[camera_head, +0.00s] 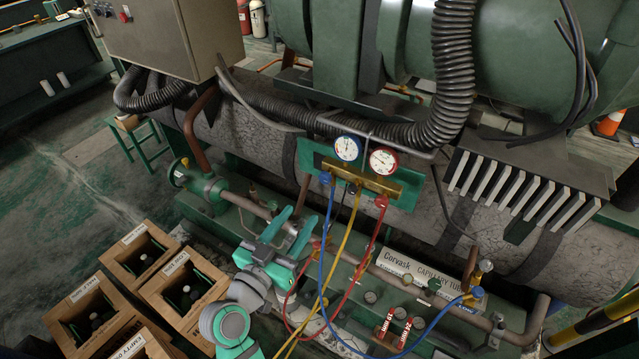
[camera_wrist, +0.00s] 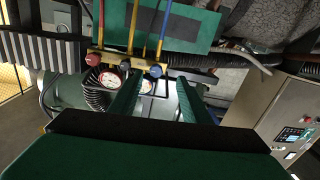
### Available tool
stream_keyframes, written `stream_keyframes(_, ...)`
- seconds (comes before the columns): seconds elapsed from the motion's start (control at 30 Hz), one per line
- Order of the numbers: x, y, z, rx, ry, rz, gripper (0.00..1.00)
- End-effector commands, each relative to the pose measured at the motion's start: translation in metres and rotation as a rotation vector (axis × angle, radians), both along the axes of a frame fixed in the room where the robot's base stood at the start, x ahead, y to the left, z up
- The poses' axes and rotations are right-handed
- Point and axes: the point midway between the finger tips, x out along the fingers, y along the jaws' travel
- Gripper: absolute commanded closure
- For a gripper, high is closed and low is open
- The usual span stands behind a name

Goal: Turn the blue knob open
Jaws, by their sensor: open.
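The blue knob (camera_head: 325,178) is on the left end of the brass gauge manifold (camera_head: 362,182), which is mounted on a green plate. In the wrist view, where the scene appears upside down, the blue knob (camera_wrist: 156,71) shows between the tips of my fingers, beyond them. My gripper (camera_head: 299,214) is open and empty, below and left of the blue knob in the head view, apart from it. Its two green fingers (camera_wrist: 160,84) point toward the manifold. The red knob (camera_head: 381,201) is at the manifold's right end.
Blue, yellow and red hoses (camera_head: 345,250) hang from the manifold close to my gripper. Two gauges (camera_head: 348,148) stand above it. A green-ended pipe (camera_head: 240,203) runs left of my gripper. Wooden crates (camera_head: 140,252) stand at lower left, and a black corrugated conduit (camera_head: 452,70) passes above.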

Motion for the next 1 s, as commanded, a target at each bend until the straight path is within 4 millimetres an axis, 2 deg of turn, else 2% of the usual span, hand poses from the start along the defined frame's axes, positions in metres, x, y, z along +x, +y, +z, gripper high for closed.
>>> stream_keyframes(0.03,0.002,0.003,0.009,0.017,-0.017,-0.018,0.57)
stream_keyframes(0.13,0.002,0.003,0.02,0.039,-0.037,-0.049,0.57)
stream_keyframes(0.37,0.012,-0.004,0.024,0.049,-0.046,-0.067,0.57)
stream_keyframes(0.8,0.074,-0.04,0.024,0.049,-0.046,-0.065,0.57)
stream_keyframes(1.0,0.091,-0.05,0.024,0.048,-0.045,-0.063,0.57)
